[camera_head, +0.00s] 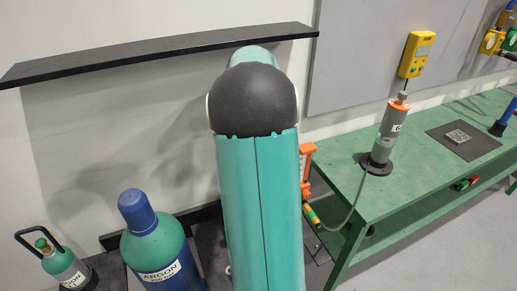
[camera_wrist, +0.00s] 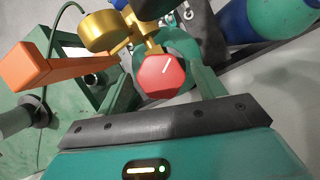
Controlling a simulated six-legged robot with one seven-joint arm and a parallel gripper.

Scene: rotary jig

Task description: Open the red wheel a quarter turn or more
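The red wheel (camera_wrist: 161,76) shows in the wrist view as a faceted red knob with a white line across its face, the line slanting up to the right. It sits at the end of a brass fitting (camera_wrist: 135,35) with a round brass body (camera_wrist: 101,31). My gripper (camera_wrist: 163,78) is open, with one green finger on each side of the wheel. Gaps show between the wheel and both fingers, and I cannot tell how far the wheel is in depth. In the head view my own arm hides the wheel and the gripper.
An orange bar (camera_wrist: 40,68) juts left of the brass fitting. A green bench (camera_head: 385,210) stands at right, with a grey cylinder (camera_head: 388,135) and hose on it. A blue-and-teal argon cylinder (camera_head: 155,245) stands left of my arm. A black shelf (camera_head: 130,54) crosses the wall above.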

